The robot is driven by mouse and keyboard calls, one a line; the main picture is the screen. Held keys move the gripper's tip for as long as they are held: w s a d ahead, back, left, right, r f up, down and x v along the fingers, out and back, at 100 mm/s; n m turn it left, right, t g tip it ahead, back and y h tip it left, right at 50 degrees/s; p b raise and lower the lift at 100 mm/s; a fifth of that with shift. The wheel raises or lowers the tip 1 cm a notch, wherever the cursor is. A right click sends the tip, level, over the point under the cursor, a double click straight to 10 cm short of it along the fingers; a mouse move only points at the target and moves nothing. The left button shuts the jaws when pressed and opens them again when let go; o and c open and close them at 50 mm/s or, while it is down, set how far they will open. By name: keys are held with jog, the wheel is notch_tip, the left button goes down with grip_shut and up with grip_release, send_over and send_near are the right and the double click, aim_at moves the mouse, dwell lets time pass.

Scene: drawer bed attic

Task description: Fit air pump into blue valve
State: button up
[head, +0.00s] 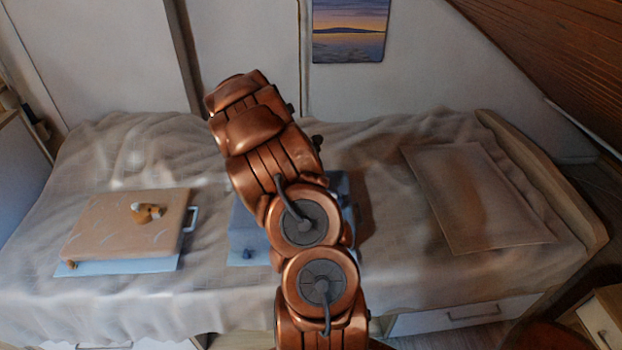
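A blue box-like block (243,226) lies on the bed in the middle, largely hidden behind my arm. A small dark blue knob (247,253), possibly the blue valve, shows at its front left. A similar tan block (115,228) lies to the left, with a small orange-brown knob (72,265) at its front left corner. A small orange-brown and white object (148,212) rests on top of the tan block; I cannot tell what it is. I cannot make out an air pump. My arm rises over the blue block, and my gripper's fingers are not visible.
The bed (400,275) has a rumpled beige cover. A flat brown pillow or mat (478,198) lies at the right. Bed drawers (465,314) are below. The wooden ceiling (560,50) slopes at the upper right.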

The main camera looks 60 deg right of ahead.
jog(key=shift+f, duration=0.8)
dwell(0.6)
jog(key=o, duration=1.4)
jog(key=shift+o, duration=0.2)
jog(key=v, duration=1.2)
